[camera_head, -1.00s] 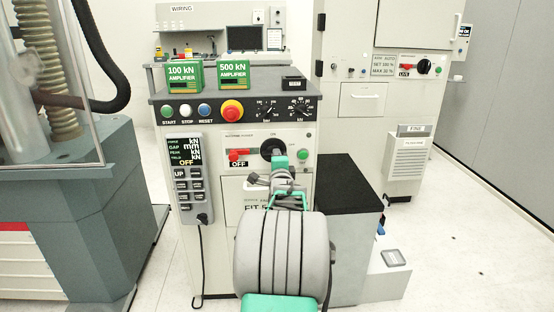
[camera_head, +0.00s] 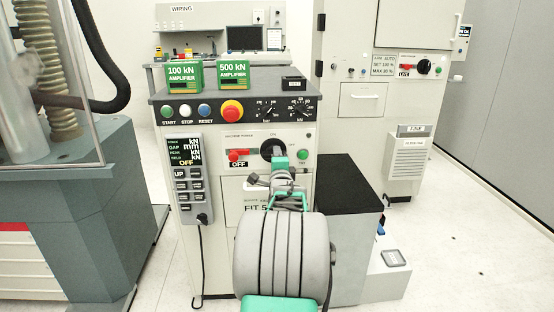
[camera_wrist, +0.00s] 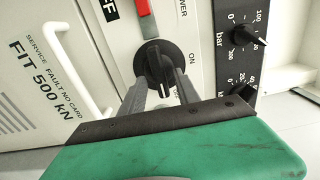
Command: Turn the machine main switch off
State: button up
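The main switch is a round black knob (camera_head: 271,147) on the front panel of the grey machine (camera_head: 215,210). In the wrist view the knob (camera_wrist: 155,55) has a raised grip with a white mark at its lower end, and an ON label to its right. My gripper (camera_wrist: 162,92) is at the knob, with one grey finger on each side of the grip and a gap between them. Whether the fingers touch the grip cannot be told. In the head view my gripper (camera_head: 281,160) covers the lower part of the knob.
A red handle (camera_head: 237,155) above an OFF plate sits left of the knob, and a green button (camera_head: 302,155) sits right of it. A red emergency button (camera_head: 232,110) is above. A white door handle (camera_wrist: 78,65) is near my gripper. A similar cabinet (camera_head: 365,105) stands behind.

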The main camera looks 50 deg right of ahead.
jog(key=p+v, duration=0.1)
jog(key=v, duration=0.6)
jog(key=shift+s+a, duration=0.2)
